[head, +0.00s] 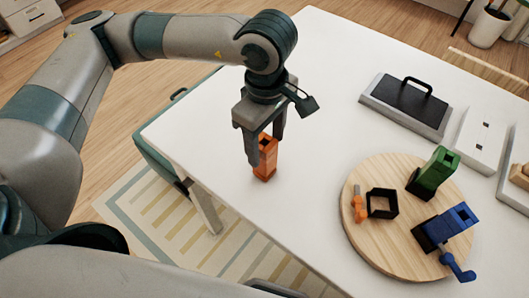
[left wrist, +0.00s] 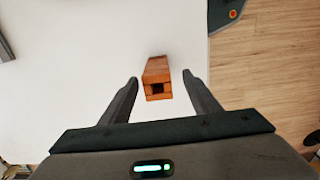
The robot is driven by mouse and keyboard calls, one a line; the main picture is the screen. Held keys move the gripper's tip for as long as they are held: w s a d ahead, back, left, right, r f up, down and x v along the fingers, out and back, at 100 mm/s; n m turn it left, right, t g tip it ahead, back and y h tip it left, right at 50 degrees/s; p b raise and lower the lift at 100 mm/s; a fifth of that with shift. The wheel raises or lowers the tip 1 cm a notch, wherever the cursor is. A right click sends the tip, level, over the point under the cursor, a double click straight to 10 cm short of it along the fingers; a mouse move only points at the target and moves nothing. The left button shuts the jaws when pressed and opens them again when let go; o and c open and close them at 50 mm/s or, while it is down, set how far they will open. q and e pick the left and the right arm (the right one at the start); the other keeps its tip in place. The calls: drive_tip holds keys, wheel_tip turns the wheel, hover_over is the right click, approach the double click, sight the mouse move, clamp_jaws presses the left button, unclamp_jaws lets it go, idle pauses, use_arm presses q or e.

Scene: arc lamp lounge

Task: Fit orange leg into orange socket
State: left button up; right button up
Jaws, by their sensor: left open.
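The orange leg (head: 264,163) stands upright on the white table near its left edge. In the left wrist view the orange leg (left wrist: 157,75) shows a square hole in its end and lies between and just beyond the fingertips. My left gripper (head: 263,148) is open around the top of the leg, one finger on each side; in the left wrist view (left wrist: 160,80) gaps show on both sides. A round wooden board (head: 370,243) at the right carries an empty black square socket (head: 382,203) with an orange lever piece (head: 359,205) beside it. My right gripper is not in view.
On the board, a green leg (head: 438,165) and a blue leg (head: 455,218) stand in dark sockets, with a blue crank (head: 458,267) at the blue one. A black-handled tray (head: 408,102) and a white slotted block (head: 481,140) lie behind. The table between leg and board is clear.

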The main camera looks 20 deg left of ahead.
use_arm(q)
drive_tip(key=shift+f, duration=0.2)
drive_tip(key=shift+w+a+f+p, duration=0.15)
drive_tip(key=shift+a+f+p, duration=0.05)
drive_tip(key=shift+f+p, duration=0.6)
wheel_tip(320, 180, down, 3)
drive_tip(key=shift+w+a+r+p, duration=0.1)
drive_tip(key=shift+p, duration=0.65)
drive_tip(key=shift+f, duration=0.4)
drive_tip(key=shift+c, duration=0.7)
drive_tip(key=c, duration=1.2)
